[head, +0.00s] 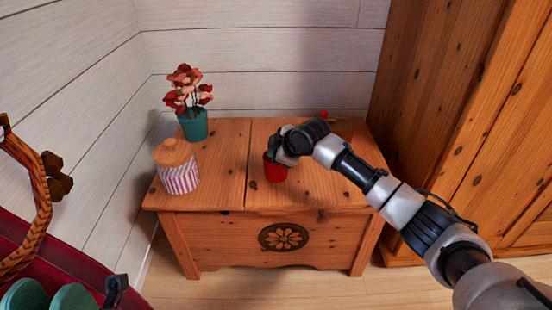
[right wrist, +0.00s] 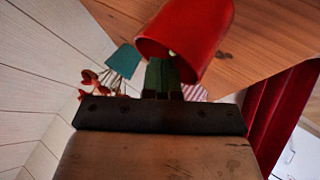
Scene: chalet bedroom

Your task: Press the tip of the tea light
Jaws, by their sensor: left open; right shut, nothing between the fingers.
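A small red cup (head: 276,173) stands on the wooden chest, right of its centre seam. In the right wrist view the red cup (right wrist: 190,28) looks large, and a small pale tip (right wrist: 172,53) shows at its opening, which may be the tea light's tip. My right gripper (head: 273,152) is shut and empty, right at the cup's opening. In the right wrist view its greenish fingers (right wrist: 162,76) overlap the cup's rim; I cannot tell whether they touch the tip. My left gripper (head: 116,284) shows only partly at the bottom edge, away from the chest.
On the chest (head: 225,190) stand a striped jar (head: 180,178) with a wooden lid and a teal pot (head: 194,125) with red flowers. A small red and yellow thing is partly hidden behind my right arm. A wardrobe (head: 480,130) stands close on the right.

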